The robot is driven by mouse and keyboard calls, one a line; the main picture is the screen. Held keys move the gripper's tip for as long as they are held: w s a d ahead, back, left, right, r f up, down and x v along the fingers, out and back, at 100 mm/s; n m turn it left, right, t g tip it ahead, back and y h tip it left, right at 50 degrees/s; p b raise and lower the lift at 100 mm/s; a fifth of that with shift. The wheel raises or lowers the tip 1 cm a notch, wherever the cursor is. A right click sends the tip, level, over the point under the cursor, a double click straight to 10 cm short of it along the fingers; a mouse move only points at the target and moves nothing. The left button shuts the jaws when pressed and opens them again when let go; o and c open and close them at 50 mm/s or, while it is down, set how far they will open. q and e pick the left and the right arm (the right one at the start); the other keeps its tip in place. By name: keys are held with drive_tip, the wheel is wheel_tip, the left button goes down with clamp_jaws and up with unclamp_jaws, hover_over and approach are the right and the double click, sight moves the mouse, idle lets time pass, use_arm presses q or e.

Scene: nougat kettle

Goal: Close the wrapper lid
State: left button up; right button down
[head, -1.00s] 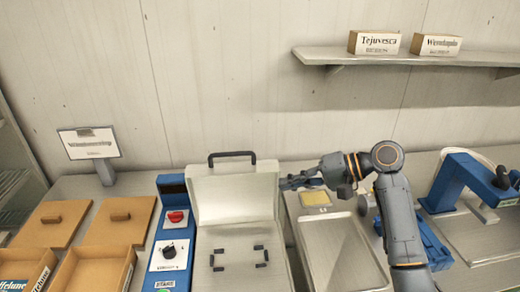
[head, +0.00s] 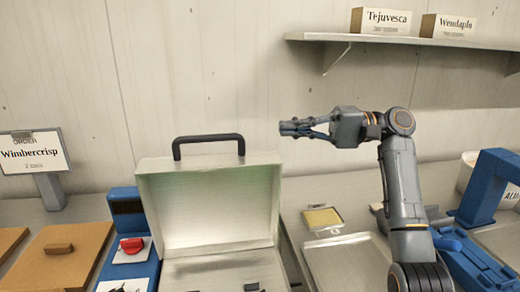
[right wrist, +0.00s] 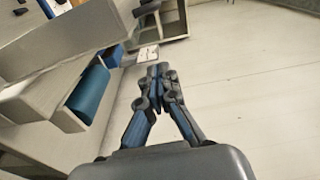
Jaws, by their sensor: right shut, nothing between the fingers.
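The wrapper lid (head: 212,205) stands open and roughly upright at the back of the wrapper, with a black handle (head: 208,139) along its top edge. The wrapper's base (head: 225,275) shows below it, with small dark brackets (head: 250,287) on it, cut off by the lower edge. My right gripper (head: 284,128) is shut and empty, in the air to the right of the handle and a little above it, apart from the lid. In the right wrist view the fingers (right wrist: 158,72) are together at the tips. My left gripper is not in view.
A blue control panel (head: 133,240) with a red knob (head: 131,246) stands left of the wrapper. A metal tray (head: 345,262) and a yellow pad (head: 322,218) lie to the right. A shelf (head: 400,40) with two labelled boxes is on the back wall at upper right.

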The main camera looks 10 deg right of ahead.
drive_tip(key=p, duration=0.2)
hover_over(251, 169)
drive_tip(key=w, duration=0.5)
drive_tip(key=shift+s+d+p, duration=0.2)
drive_tip(key=shift+s+p, duration=0.35)
drive_tip(key=shift+s, duration=1.55)
drive_tip(key=shift+s+a, duration=0.1)
